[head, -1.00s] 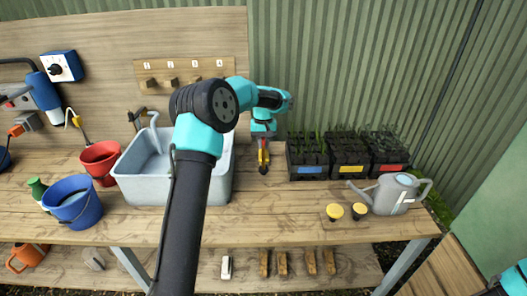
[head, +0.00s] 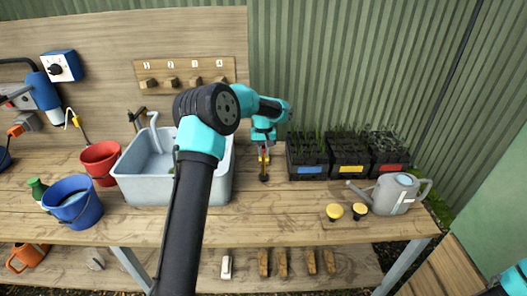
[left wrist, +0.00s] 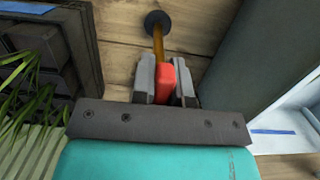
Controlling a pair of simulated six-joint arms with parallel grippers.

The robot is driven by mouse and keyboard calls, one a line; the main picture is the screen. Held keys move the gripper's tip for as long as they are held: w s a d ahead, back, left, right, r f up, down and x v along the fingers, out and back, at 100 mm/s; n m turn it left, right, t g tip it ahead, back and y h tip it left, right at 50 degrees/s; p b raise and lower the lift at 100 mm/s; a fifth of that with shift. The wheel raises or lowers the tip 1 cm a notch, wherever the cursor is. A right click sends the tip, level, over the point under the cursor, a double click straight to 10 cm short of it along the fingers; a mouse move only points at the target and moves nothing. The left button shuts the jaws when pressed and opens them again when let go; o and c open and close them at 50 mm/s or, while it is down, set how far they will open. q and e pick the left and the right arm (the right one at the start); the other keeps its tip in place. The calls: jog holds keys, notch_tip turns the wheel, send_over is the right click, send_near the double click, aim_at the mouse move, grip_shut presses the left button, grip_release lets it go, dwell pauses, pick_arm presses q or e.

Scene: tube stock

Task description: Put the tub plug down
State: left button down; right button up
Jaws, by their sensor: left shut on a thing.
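The tub plug has a black round end, a thin orange-yellow stem and a red grip. In the head view the plug (head: 264,177) is upright between the grey sink and the seedling trays. My left gripper (head: 264,150) is above it, jaws down. In the left wrist view the gripper (left wrist: 165,76) is shut on the red part of the plug, and the black end (left wrist: 157,22) points away from the jaws. The black end is at or just above the wooden bench (head: 285,195); I cannot tell if it touches. My right gripper is out of view.
The grey sink (head: 125,182) stands left of the plug. Seedling trays (head: 308,172) stand close on the right. Two yellow-topped knobs (head: 334,211) and a grey watering can (head: 392,196) are farther right. Bare bench lies in front of the plug.

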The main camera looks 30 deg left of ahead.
pick_arm(q)
jog(key=c, duration=1.1)
grip_release()
jog(key=shift+r, duration=0.1)
jog(key=r, duration=0.8)
jog(key=w+r, duration=0.1)
jog(key=r, duration=0.3)
jog(key=shift+w+a, duration=0.1)
jog(key=shift+a, duration=0.3)
